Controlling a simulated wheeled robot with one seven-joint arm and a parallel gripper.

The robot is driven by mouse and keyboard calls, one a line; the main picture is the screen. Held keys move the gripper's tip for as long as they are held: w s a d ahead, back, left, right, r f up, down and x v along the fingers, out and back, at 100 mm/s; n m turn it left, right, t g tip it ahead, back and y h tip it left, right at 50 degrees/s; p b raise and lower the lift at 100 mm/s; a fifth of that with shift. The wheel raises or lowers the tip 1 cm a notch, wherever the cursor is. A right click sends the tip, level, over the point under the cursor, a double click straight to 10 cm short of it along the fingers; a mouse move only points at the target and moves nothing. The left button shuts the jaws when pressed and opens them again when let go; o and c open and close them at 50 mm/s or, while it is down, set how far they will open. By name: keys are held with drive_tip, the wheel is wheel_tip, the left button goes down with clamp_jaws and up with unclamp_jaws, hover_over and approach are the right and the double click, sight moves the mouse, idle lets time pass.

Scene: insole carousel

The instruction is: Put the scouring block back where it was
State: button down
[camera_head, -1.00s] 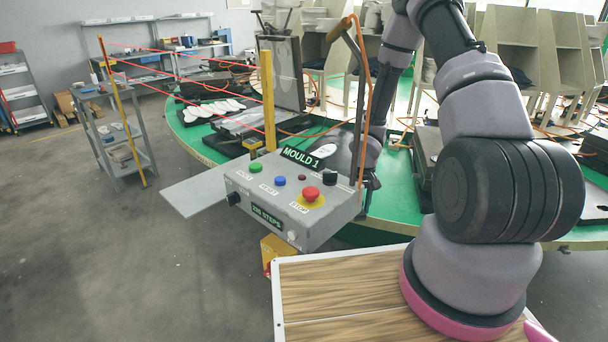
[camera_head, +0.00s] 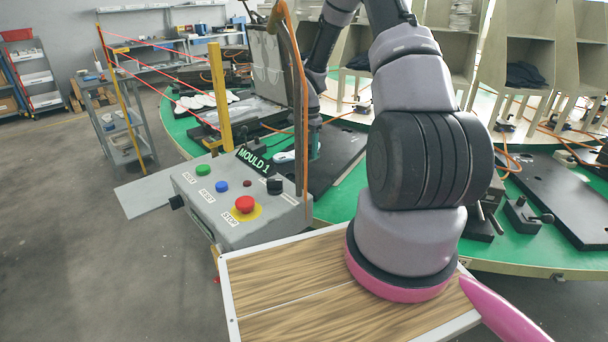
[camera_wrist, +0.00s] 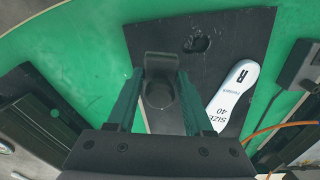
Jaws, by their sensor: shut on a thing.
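In the wrist view my gripper (camera_wrist: 160,98) has its two green fingers closed on a dark grey block (camera_wrist: 162,62), which I take for the scouring block. The block is over a black plate (camera_wrist: 225,28) on the green table. I cannot tell whether it touches the plate. A white insole marked R and size 40 (camera_wrist: 232,92) lies on the plate, to the right of the fingers. In the head view my gripper (camera_head: 314,145) is small, near the insole (camera_head: 284,156) behind the control box, and the block cannot be made out.
A control box (camera_head: 222,228) with buttons and a MOULD 1 sign stands left of my arm. A wood-topped surface (camera_head: 300,312) is in front. Orange hoses cross the green table (camera_head: 345,205).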

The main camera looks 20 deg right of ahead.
drive_tip(key=f, duration=0.5)
drive_tip(key=shift+w+d+f, duration=0.1)
drive_tip(key=shift+w+f, duration=0.3)
drive_tip(key=shift+f, duration=1.9)
drive_tip(key=shift+f, duration=0.1)
drive_tip(key=shift+c, duration=1.5)
unclamp_jaws()
wheel_tip(320, 180, up, 12)
drive_tip(key=shift+r, duration=0.1)
